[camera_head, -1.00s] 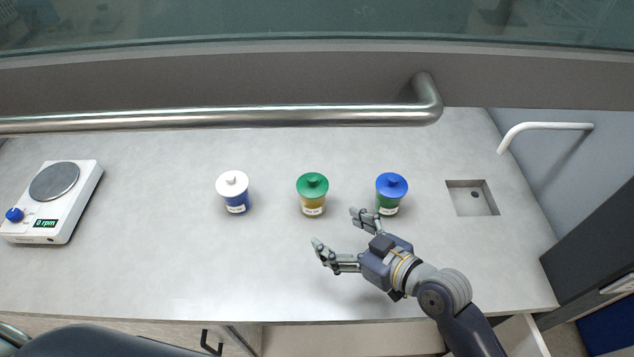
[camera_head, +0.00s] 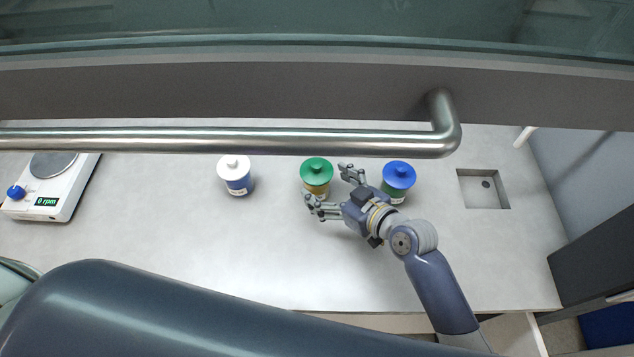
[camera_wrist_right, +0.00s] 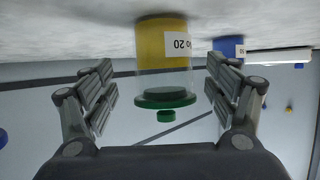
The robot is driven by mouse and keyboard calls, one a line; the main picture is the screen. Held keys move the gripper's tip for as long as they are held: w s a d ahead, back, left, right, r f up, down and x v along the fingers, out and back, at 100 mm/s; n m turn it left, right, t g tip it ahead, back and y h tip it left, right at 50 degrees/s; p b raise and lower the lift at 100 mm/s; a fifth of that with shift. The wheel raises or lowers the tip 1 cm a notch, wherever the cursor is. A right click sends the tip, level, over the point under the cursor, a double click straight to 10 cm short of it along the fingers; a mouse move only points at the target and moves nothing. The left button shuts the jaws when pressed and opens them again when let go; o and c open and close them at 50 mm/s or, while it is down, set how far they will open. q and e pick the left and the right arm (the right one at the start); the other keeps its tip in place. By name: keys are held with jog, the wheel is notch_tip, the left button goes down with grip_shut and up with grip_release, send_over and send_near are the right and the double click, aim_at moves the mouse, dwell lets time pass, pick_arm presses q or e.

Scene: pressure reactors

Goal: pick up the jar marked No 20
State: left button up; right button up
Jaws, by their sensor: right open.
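The jar marked No 20 (camera_wrist_right: 163,55) has a yellow body and green lid, and its label reads upside down in the right wrist view. In the head view this green-lidded jar (camera_head: 316,170) stands upright in the middle of the worktop. My right gripper (camera_head: 326,184) is open, its fingers pointing at the jar from the lower right. In the right wrist view the jar shows between the two open fingers (camera_wrist_right: 160,92); no grip on it is visible. My left gripper is out of view.
A blue-lidded jar (camera_head: 398,175) stands close to the right of my right gripper. A white-lidded jar (camera_head: 234,168) stands to the left. A stirrer plate (camera_head: 48,190) is at far left, a sink (camera_head: 482,190) at right.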

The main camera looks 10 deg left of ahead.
jog(key=x, duration=0.3)
jog(key=shift+a+r+p, duration=0.1)
jog(key=shift+a+p, duration=0.15)
jog(key=shift+p, duration=0.1)
jog(key=shift+w+a, duration=0.1)
jog(key=shift+a, duration=0.1)
jog(key=shift+w+a+f, duration=0.1)
jog(key=shift+f, duration=0.15)
jog(key=shift+c, duration=1.1)
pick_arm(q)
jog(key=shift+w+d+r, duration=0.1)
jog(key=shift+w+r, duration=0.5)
pick_arm(e)
jog(key=shift+r, duration=0.1)
jog(key=c, duration=1.2)
